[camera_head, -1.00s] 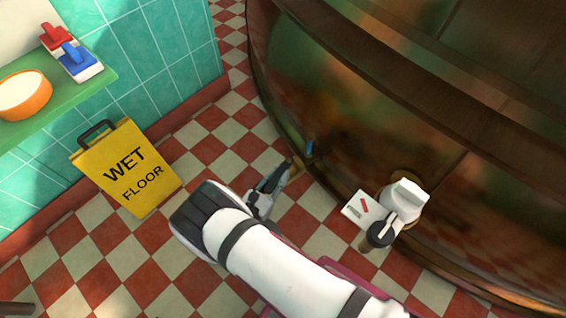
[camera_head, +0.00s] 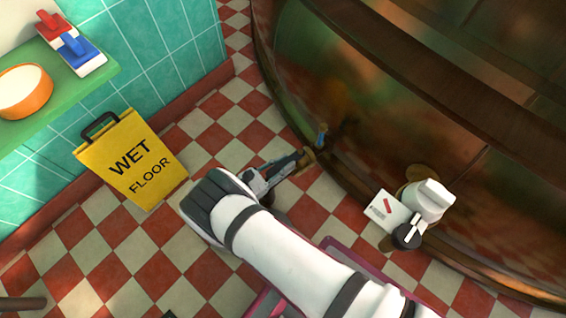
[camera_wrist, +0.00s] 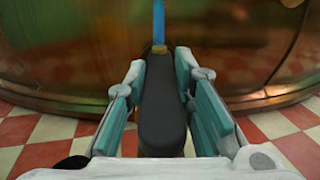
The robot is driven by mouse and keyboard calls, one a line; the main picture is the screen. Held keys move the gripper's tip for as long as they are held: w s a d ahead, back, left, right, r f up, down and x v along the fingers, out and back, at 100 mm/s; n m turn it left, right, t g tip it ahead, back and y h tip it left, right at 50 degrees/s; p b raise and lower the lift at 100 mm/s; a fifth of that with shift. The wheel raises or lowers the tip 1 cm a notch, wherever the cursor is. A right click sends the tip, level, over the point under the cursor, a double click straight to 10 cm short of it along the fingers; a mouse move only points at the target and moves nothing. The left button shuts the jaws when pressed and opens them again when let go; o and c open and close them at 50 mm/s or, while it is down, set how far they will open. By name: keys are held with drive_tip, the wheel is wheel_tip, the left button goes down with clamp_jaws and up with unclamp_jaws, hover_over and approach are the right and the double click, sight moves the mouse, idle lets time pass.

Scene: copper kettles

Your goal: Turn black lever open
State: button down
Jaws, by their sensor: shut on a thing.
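The black lever (camera_wrist: 162,110) runs lengthwise between the fingers of my gripper (camera_wrist: 160,85) in the wrist view, its far end at a small brass fitting low on the copper kettle (camera_wrist: 75,50). My gripper is shut on the lever, a finger along each side. In the head view my gripper (camera_head: 270,175) is low by the kettle's base, and the dark lever (camera_head: 286,165) points from the brass fitting (camera_head: 308,158) down and left into it. A blue strip (camera_head: 322,136) rises beside the fitting. My arm and wrist hide part of the gripper.
A yellow wet floor sign (camera_head: 132,165) stands at left. A green shelf (camera_head: 70,95) is upper left. Checkered floor (camera_head: 205,140) between is clear.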

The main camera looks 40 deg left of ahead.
sight(283, 164)
drive_tip(key=shift+a, duration=0.1)
drive_tip(key=c, duration=1.4)
unclamp_jaws()
drive_tip(key=shift+o, duration=0.2)
wheel_tip(283, 164, up, 10)
drive_tip(key=shift+f, duration=0.1)
